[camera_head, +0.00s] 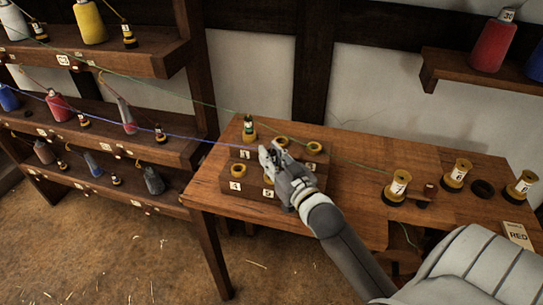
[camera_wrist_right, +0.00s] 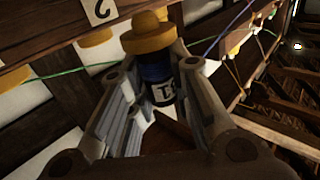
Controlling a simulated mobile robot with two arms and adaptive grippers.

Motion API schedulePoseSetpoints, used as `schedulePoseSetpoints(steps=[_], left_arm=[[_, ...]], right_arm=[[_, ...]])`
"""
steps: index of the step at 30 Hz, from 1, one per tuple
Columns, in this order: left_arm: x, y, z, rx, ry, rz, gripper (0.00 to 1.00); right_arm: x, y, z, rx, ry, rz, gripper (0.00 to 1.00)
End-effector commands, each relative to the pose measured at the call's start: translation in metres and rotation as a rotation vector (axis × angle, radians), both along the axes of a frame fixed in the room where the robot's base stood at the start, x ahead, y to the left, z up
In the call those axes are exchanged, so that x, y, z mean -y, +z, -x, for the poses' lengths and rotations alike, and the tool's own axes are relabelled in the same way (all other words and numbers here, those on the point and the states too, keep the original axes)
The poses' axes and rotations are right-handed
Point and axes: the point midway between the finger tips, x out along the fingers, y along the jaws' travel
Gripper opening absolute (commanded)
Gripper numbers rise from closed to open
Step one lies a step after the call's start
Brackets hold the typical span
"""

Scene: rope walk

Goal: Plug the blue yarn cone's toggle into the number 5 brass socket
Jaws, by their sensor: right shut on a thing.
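My right gripper (camera_head: 268,156) is over the wooden socket block (camera_head: 290,188) on the bench. It is shut on the blue toggle (camera_wrist_right: 158,70), which has a dark blue body, a yellow end and a white label. In the head view the gripper mostly hides the toggle. The blue yarn (camera_head: 150,126) runs taut from the left shelf to the gripper. A blue cone (camera_head: 8,99) sits at the left edge. The number 5 socket (camera_head: 268,181) is at the block's front, partly covered by the gripper. Whether the toggle touches the block cannot be told. My left gripper is not in view.
A toggle with green yarn (camera_head: 249,129) stands at socket 1. Socket 4 (camera_head: 238,170), socket 3 (camera_head: 314,147) and another brass ring (camera_head: 283,142) look empty. Green yarn (camera_head: 345,160) crosses behind the gripper. Yellow numbered spools (camera_head: 397,188) stand on the bench's right.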

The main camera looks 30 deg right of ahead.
Motion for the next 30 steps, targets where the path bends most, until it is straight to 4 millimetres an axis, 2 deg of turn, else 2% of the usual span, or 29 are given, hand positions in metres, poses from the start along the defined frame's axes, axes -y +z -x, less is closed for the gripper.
schedulePoseSetpoints(steps=[1, 5, 30], left_arm=[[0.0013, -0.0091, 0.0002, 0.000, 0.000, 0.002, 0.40], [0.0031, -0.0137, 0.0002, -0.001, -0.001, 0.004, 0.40], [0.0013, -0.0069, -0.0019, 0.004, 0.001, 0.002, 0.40]], right_arm=[[-0.0001, -0.0083, 0.0000, 0.001, 0.000, 0.001, 0.00], [-0.0001, -0.0124, 0.0000, 0.002, 0.000, 0.001, 0.00], [-0.0002, -0.0107, 0.0002, 0.000, 0.000, 0.000, 0.00]])
